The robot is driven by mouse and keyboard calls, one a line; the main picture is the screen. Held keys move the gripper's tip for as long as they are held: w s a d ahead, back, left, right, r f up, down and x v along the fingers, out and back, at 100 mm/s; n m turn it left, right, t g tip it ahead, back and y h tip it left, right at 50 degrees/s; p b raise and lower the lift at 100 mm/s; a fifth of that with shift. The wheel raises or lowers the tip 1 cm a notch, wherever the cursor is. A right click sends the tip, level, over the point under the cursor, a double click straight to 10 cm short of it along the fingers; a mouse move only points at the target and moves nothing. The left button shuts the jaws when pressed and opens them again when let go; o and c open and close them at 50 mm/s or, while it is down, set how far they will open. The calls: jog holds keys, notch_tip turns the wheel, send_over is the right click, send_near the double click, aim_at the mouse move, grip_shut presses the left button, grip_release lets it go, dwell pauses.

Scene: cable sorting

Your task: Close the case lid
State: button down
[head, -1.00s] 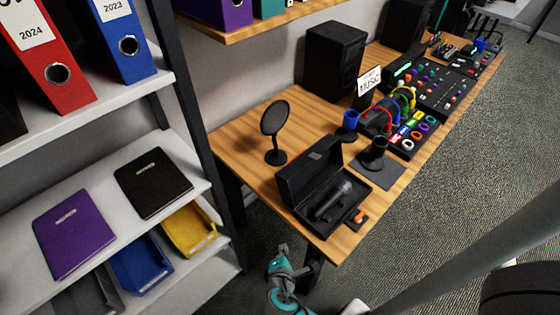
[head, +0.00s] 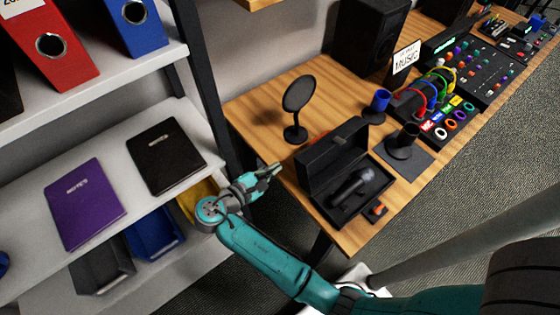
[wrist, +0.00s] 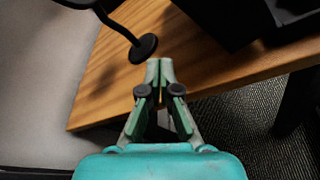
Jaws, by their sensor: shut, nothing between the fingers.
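The black case (head: 350,206) stands on the wooden desk near its front corner. Its lid (head: 331,160) is open, raised upright at the back left side. A dark microphone (head: 353,186) lies in the case's base. My gripper (head: 276,168) is at the desk's left edge, left of the lid and apart from it. In the wrist view my gripper (wrist: 159,62) is shut and empty, its fingertips over the desk edge. A dark part of the case (wrist: 220,20) shows at the top right of the wrist view.
A round black disc on a stand (head: 296,133) stands behind my gripper; its base (wrist: 143,48) shows in the wrist view. The shelf (head: 205,155) is close on the left.

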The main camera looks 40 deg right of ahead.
jog(key=x, duration=0.8)
jog(key=shift+s, duration=0.1)
jog(key=shift+s+d+r, duration=0.4)
jog(key=shift+d+r, duration=0.3)
jog(key=shift+s+d+r, duration=0.4)
jog(key=shift+d+r, duration=0.1)
jog(key=shift+r, duration=0.2)
